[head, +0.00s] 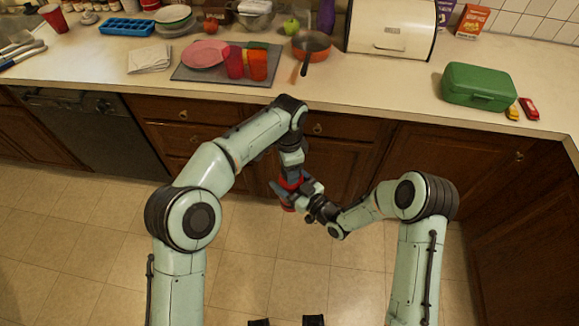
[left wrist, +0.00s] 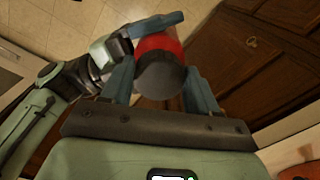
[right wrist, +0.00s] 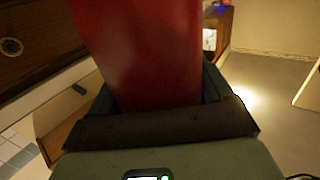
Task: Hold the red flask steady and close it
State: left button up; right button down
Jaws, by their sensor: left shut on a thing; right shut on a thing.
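The red flask (head: 287,184) is held in the air in front of the counter, and its body fills the upper middle of the right wrist view (right wrist: 140,50). My right gripper (head: 299,193) is shut around the flask's body from the right. My left gripper (head: 291,168) comes down from above and is shut on the dark grey lid (left wrist: 160,80), which sits between its fingers in the left wrist view. The lid is in line with the red body behind it. I cannot tell whether they touch or how tightly the lid is seated.
The counter (head: 370,90) behind holds a grey mat (head: 190,75) with a pink plate and cups, a pan (head: 311,45), a bread box (head: 390,30), a green box (head: 478,86) and toy cars. Wooden cabinets (head: 425,160) stand close behind the grippers. The floor is clear.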

pick_arm(q)
jog(key=m, duration=0.7)
jog(key=shift+w, duration=0.2)
jog(key=m, duration=0.6)
jog(key=shift+w+d+m, duration=0.15)
jog(key=shift+w+m, duration=0.05)
jog(key=shift+m, duration=0.1)
jog(key=m, duration=0.6)
jog(key=shift+d+m, duration=0.2)
jog(key=shift+m, duration=0.2)
jog(key=m, duration=0.4)
jog(key=shift+d, duration=0.15)
jog(key=m, duration=0.3)
jog(key=o, duration=1)
